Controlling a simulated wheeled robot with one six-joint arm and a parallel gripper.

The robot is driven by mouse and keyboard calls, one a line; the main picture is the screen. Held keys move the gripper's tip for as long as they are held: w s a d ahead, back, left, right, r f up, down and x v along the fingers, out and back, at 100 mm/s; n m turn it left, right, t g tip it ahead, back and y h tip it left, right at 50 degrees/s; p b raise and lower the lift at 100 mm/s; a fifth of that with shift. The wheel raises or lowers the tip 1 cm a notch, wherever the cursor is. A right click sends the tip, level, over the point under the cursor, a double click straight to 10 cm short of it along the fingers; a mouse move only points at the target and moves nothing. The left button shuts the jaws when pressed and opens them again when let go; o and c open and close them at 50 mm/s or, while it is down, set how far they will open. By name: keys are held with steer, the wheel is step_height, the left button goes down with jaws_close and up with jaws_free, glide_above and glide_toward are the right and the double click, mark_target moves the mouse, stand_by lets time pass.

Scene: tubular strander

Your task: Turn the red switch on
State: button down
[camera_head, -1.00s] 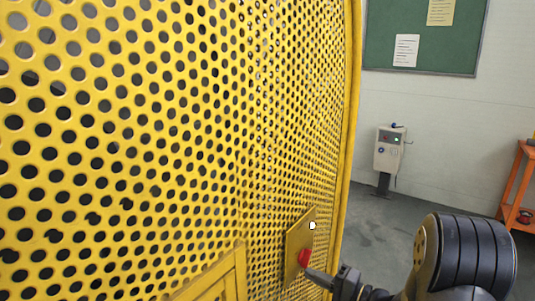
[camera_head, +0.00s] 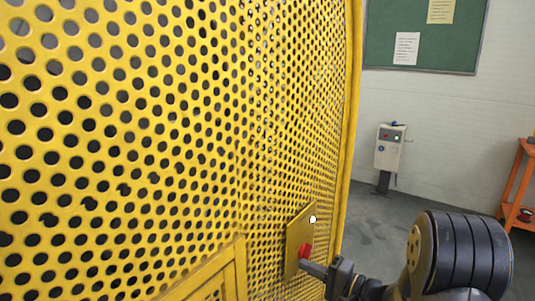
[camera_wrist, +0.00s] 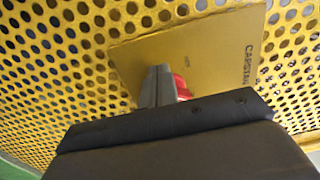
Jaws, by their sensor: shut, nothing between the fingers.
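The red switch (camera_head: 305,250) sits on a yellow plate (camera_head: 298,233) fixed to the perforated yellow guard. A small white knob or light (camera_head: 312,219) is above it on the plate. My gripper (camera_head: 305,265) is shut, its fingertips at the lower part of the switch; I cannot tell whether they touch it. In the wrist view, the gripper fingers (camera_wrist: 158,86) hide much of the red switch (camera_wrist: 182,88). The plate (camera_wrist: 200,55) there carries dark lettering that reads "CAPSTAN".
The perforated yellow guard (camera_head: 130,130) fills the left side. A grey control box (camera_head: 389,150) on a post stands by the back wall. An orange shelf (camera_head: 518,185) is at the right edge. The grey floor between is clear.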

steer(key=shift+w+d, duration=0.25)
steer(key=shift+w, duration=0.1)
stand_by(0.5)
steer(key=shift+r+b, duration=0.4)
steer(key=shift+b, duration=3.1)
steer(key=shift+s+a, duration=0.1)
steer(key=shift+s, duration=0.05)
steer(key=shift+s+a+b, duration=0.1)
steer(key=shift+s+b, duration=0.1)
steer(key=shift+b, duration=0.25)
steer(key=shift+b+v, duration=0.9)
steer(key=shift+v, duration=2.05)
